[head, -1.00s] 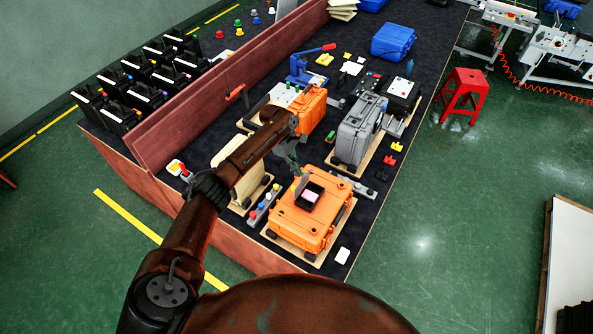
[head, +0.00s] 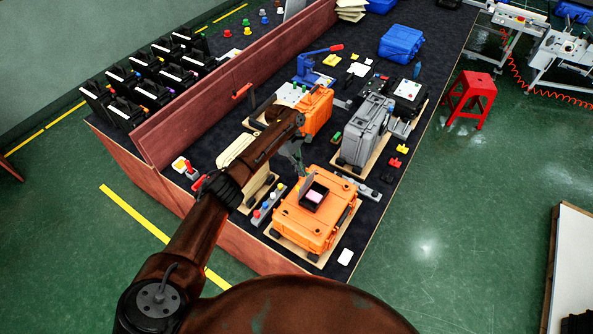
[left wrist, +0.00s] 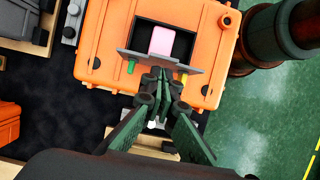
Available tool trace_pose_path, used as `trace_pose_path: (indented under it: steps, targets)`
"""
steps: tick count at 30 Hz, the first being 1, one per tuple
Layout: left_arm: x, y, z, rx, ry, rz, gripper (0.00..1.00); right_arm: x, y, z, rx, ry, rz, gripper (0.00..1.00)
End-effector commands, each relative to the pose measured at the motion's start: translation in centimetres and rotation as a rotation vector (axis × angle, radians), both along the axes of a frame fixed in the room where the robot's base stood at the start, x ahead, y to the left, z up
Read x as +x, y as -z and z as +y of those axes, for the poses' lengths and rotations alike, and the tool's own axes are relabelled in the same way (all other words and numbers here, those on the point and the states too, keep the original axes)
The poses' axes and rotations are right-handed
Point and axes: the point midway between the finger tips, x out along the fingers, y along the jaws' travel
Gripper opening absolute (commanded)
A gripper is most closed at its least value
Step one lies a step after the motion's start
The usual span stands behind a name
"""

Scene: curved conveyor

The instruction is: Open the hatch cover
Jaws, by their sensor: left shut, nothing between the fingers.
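An orange case (head: 328,228) sits on a light board near the front of the dark table. In its top is a black-framed hatch opening (head: 323,202) with a pink block (left wrist: 162,40) inside. The grey hatch cover (head: 306,184) stands raised at the opening's edge; in the left wrist view the cover (left wrist: 138,62) shows as a thin plate in front of the pink block. My left gripper (left wrist: 160,78) is shut and empty, its fingertips close to the cover; I cannot tell whether they touch. It also shows in the head view (head: 299,168). My right gripper is out of view.
A grey case (head: 364,135) and a second orange case (head: 316,112) stand behind. A beige case (head: 238,150) is partly behind my left arm. A strip with coloured knobs (head: 268,203) lies left of the near orange case.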

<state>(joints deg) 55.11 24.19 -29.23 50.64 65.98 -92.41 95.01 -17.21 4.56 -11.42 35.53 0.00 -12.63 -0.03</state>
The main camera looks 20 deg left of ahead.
Motion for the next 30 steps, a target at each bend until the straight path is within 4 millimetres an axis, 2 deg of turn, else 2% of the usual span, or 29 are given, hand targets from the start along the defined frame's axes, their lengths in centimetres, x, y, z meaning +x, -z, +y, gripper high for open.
trace_pose_path:
  steps: [6, 10, 22, 30]
  targets:
    - [0.0, -0.1, 0.2, 0.000, -0.002, 0.000, 0.00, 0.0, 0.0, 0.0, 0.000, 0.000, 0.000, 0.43]
    - [0.2, -1.2, 0.6, 0.000, -0.002, -0.003, 0.00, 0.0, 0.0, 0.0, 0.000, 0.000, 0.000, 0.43]
    - [1.0, -8.6, 3.3, -0.001, -0.001, -0.004, 0.00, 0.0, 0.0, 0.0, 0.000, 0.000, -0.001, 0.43]
    - [1.2, -11.1, 4.3, 0.000, -0.001, -0.001, 0.00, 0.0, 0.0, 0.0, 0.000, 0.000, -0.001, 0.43]
